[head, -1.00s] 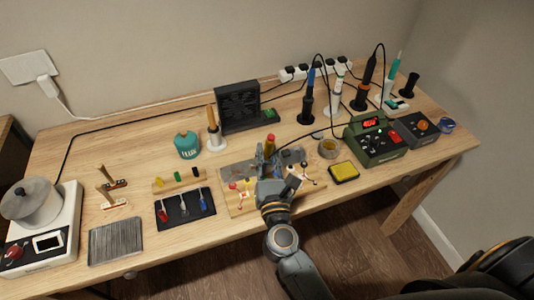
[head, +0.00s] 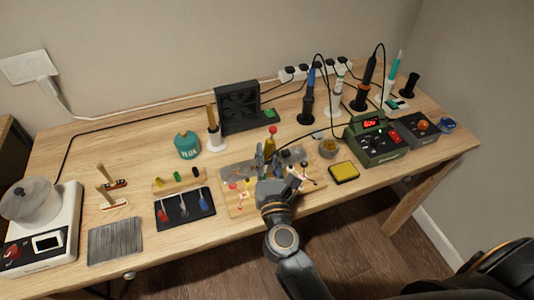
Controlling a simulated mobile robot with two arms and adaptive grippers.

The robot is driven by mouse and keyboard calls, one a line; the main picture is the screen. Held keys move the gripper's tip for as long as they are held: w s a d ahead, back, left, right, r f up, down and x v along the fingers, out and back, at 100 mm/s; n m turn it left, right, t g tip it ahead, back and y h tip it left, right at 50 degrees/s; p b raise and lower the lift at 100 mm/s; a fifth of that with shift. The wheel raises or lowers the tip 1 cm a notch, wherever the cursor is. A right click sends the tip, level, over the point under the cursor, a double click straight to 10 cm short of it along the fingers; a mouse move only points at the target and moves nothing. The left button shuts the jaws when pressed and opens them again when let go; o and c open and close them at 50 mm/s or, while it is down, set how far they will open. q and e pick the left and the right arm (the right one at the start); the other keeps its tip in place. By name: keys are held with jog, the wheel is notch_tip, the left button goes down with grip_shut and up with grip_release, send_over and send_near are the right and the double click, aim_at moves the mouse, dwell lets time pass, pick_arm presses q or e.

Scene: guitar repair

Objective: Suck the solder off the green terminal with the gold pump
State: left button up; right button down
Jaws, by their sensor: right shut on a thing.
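The gold pump (head: 270,145) with a red top stands roughly upright in my right gripper (head: 265,160). The gripper is shut on it, above the work board (head: 235,208) near the front middle of the table. The gripper and wrist hide part of the board and the pump's lower end, so I cannot tell whether its tip touches anything. Small parts with coloured ends show on the board left and right of the gripper. I cannot single out the green terminal among them. My left gripper is not in view.
A yellow sponge (head: 344,172) and a round tin (head: 328,148) lie right of the board. A dark tray of tools (head: 184,207) lies left. A black fan (head: 238,105), a teal canister (head: 187,145) and a green soldering station (head: 376,142) stand around.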

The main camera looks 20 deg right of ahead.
aim_at(271, 133)
jog(key=shift+f, duration=0.15)
notch_tip(271, 133, up, 7)
jog(key=p, duration=0.6)
jog(key=shift+p, duration=0.4)
jog(key=shift+d+r, duration=0.25)
jog(key=shift+d, duration=0.2)
jog(key=d+r+p, duration=0.1)
jog(key=d+p, duration=0.2)
jog(key=d, duration=0.4)
jog(key=shift+r, duration=0.35)
jog(key=shift+d, duration=0.15)
